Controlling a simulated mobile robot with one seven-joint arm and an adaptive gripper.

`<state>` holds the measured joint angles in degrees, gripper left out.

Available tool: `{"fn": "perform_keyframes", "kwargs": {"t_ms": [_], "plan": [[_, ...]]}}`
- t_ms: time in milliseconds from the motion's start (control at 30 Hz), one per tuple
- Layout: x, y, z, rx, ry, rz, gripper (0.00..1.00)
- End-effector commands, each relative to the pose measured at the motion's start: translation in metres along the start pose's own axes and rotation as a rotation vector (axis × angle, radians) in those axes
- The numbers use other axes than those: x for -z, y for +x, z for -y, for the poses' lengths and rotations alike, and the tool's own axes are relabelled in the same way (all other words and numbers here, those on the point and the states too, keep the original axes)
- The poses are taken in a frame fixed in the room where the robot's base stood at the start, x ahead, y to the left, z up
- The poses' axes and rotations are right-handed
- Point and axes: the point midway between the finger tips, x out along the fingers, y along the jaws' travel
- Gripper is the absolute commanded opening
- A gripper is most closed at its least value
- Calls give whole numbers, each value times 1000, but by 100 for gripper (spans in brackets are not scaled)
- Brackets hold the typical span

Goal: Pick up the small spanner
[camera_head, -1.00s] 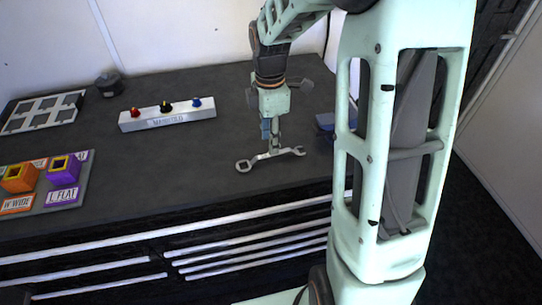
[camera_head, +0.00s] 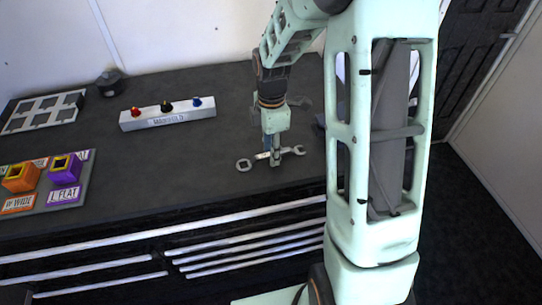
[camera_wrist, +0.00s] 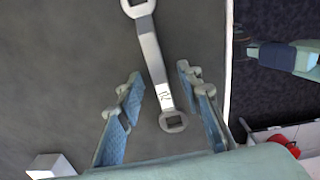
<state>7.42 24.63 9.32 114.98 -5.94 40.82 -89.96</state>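A grey metal spanner (camera_head: 243,165) lies on the dark bench top near its front edge. It has a ring at its left end and another head at its right end. In the wrist view the spanner (camera_wrist: 154,62) runs from the top edge down between my fingers, its near ring with a square hole lying between them. My gripper (camera_head: 275,160) is low over the spanner's middle. In the wrist view my gripper (camera_wrist: 163,92) is open, with one finger on each side of the shank and gaps visible on both sides. Whether the spanner is the small one cannot be told.
A white manifold block (camera_head: 168,115) with red, dark and blue knobs stands behind and left. A board (camera_head: 82,185) with orange and purple blocks lies at the left. A slotted tray (camera_head: 45,111) and a dark round object (camera_head: 109,83) sit at the back left. The bench between is clear.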

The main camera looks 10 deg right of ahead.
Motion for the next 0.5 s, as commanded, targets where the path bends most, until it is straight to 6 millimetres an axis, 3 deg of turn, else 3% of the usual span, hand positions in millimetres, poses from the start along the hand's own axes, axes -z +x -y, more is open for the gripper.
{"fn": "perform_keyframes", "kwargs": {"t_ms": [400, 500], "plan": [[0, 3, 0, 0, 0, 0, 33], [0, 3, 0, 0, 0, 0, 24]]}}
